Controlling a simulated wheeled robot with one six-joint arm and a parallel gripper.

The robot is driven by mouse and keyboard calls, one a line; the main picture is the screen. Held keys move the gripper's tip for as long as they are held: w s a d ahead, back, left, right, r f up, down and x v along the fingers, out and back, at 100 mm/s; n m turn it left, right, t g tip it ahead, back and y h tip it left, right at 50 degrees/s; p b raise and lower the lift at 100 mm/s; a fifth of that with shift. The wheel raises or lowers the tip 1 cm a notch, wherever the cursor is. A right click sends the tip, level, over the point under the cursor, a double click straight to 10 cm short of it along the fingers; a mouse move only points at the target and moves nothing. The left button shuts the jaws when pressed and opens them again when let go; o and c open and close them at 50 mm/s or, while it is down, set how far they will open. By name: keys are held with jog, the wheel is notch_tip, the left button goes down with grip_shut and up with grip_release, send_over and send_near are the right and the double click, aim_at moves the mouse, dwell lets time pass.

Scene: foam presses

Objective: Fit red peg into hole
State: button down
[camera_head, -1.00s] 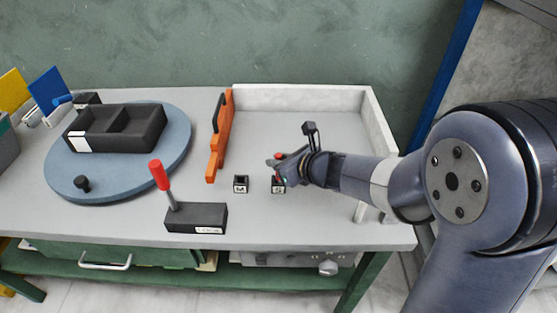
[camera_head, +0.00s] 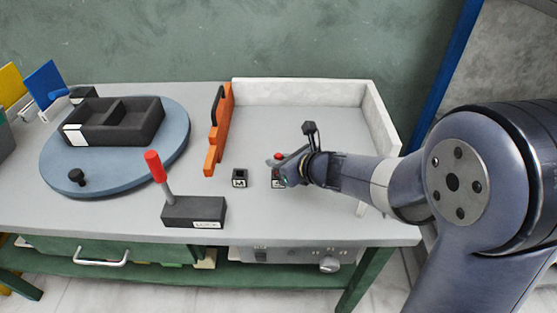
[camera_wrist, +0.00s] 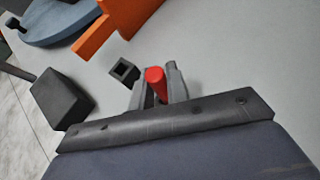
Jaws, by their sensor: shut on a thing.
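A red peg (camera_wrist: 155,83) is between the two fingers of my gripper (camera_wrist: 158,88) in the wrist view, its end sticking up. In the head view the peg's red top (camera_head: 278,156) shows just above my gripper (camera_head: 285,170). A small black block with a square hole, marked M (camera_head: 240,178), stands just left of the gripper, and its open hole also shows in the wrist view (camera_wrist: 123,70). A second small black block (camera_head: 276,183) is partly hidden right under the gripper. Whether the peg's lower end is in that block's hole is hidden.
A dark block labelled LOCK with a red-handled lever (camera_head: 194,212) stands at the table's front. An orange stepped piece (camera_head: 218,135) stands behind the blocks. A blue turntable (camera_head: 60,176) bears a black tray at left. White walls (camera_head: 300,93) bound the back and right.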

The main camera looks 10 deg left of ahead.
jog(key=shift+f+b, duration=0.9)
jog(key=shift+f, duration=0.1)
jog(key=c, duration=1.3)
grip_release()
jog(key=shift+r, duration=0.1)
jog(key=p+v, duration=0.2)
jog(key=v, duration=0.8)
jog(key=shift+s+d, duration=0.2)
jog(key=shift+d, duration=0.1)
jog(key=shift+r, duration=0.15)
jog(key=x, duration=0.7)
jog(key=b+x, duration=0.1)
jog(key=x, duration=0.2)
jog(key=shift+w+a+r, duration=0.15)
jog(key=shift+w+a, duration=0.1)
jog(key=shift+a, duration=0.1)
jog(key=shift+r, duration=0.15)
